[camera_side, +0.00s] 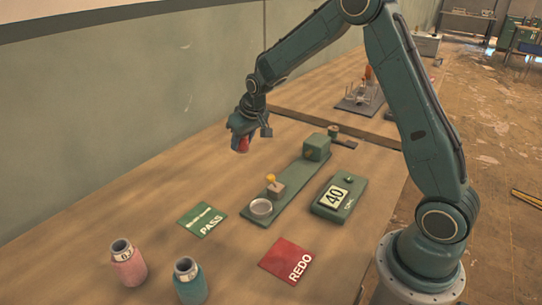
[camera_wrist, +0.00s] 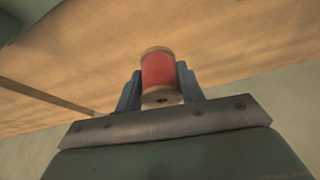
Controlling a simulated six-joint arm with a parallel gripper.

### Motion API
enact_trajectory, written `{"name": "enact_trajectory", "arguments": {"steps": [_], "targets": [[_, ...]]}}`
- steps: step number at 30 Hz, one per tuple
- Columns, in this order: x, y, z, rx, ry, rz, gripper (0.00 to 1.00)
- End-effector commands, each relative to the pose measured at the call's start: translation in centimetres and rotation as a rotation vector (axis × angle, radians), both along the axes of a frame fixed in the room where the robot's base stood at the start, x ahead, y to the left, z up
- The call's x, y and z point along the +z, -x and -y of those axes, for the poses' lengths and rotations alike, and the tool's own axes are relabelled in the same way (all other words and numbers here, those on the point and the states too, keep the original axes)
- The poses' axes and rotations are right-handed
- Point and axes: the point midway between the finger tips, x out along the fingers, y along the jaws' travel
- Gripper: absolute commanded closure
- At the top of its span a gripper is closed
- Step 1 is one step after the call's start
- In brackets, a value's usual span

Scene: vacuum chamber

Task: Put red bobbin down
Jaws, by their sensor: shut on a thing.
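The red bobbin (camera_wrist: 158,72) is a small spool with pale wooden ends. My gripper (camera_wrist: 159,88) is shut on it, one finger on each side, in the wrist view. In the side view my gripper (camera_side: 241,143) points down and holds the red bobbin (camera_side: 243,145) above the table, left of the long green device. The bobbin's lower end appears clear of the tabletop. My fingers are small and hard to make out in the side view.
On the table are a green PASS card (camera_side: 203,219), a red REDO card (camera_side: 286,260), a long green device with a round pan (camera_side: 261,207), and a display box reading 40 (camera_side: 339,198). A wall runs behind.

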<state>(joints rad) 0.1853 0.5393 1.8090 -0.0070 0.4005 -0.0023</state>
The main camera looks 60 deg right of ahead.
Motion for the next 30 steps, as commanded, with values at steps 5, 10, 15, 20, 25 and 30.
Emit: {"name": "enact_trajectory", "arguments": {"steps": [5, 10, 15, 20, 25, 30], "targets": [[-0.9, 2.8, -4.3, 0.073, 0.001, -0.002, 0.84], [-1.6, 5.4, -7.3, 0.129, 0.002, -0.001, 0.84], [-2.0, 7.1, -9.1, 0.165, 0.004, 0.000, 0.84], [-2.2, 7.8, -9.6, 0.177, 0.004, 0.000, 0.84], [-2.2, 7.9, -9.8, 0.180, 0.004, 0.000, 0.84], [-2.0, 7.2, -10.6, 0.202, 0.004, 0.000, 0.84]]}}
